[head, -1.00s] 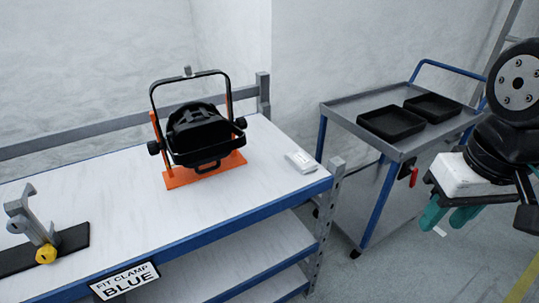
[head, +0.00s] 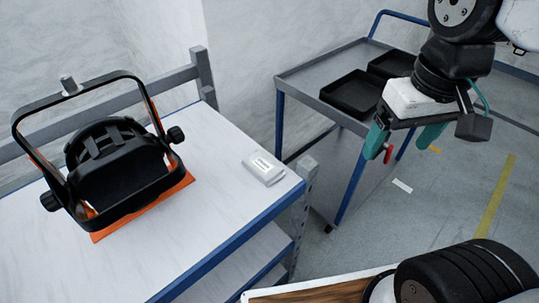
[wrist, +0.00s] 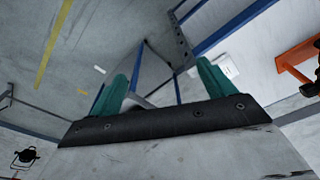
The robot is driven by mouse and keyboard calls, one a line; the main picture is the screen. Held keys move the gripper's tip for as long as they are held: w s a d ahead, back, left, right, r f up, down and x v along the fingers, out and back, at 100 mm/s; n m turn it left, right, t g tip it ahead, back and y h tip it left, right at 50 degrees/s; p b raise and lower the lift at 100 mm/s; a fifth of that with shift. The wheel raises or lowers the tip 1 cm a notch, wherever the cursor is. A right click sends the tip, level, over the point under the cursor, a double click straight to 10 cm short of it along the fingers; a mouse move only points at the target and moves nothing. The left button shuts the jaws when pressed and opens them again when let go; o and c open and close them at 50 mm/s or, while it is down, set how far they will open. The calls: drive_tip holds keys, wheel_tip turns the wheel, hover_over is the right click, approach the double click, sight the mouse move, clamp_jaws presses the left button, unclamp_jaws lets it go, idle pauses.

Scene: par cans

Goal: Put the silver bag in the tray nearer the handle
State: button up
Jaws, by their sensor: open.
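The silver bag (head: 264,168) lies flat on the white bench top, near its right end, with a small white label on top. In the wrist view the bag (wrist: 228,68) shows just beyond one finger. Two black trays sit on the grey cart: the nearer tray (head: 351,94) and the tray nearer the blue handle (head: 391,64), which my gripper partly covers. The handle (head: 400,14) rises at the cart's far end. My gripper (head: 404,138), with teal fingers, is open and empty, in the air in front of the cart, right of the bag.
A black par can (head: 118,165) on an orange base stands on the bench, left of the bag. A grey post (head: 300,185) stands at the bench's corner. A red lever (head: 388,154) is on the cart's side. Floor shows between bench and cart.

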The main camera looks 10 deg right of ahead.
drive_tip(key=w+a+f+n, duration=0.3)
drive_tip(key=w+a, duration=0.3)
drive_tip(key=w, duration=0.4)
drive_tip(key=n+g, duration=0.1)
drive_tip(key=n, duration=0.2)
hover_over(262, 165)
drive_tip(key=w, duration=0.1)
wheel_tip(262, 165, down, 10)
drive_tip(key=shift+d+f, duration=0.1)
drive_tip(key=f, duration=0.7)
drive_tip(key=shift+s+f, duration=0.25)
drive_tip(key=shift+s, duration=0.15)
drive_tip(key=c, duration=1.2)
drive_tip(key=shift+r, duration=0.1)
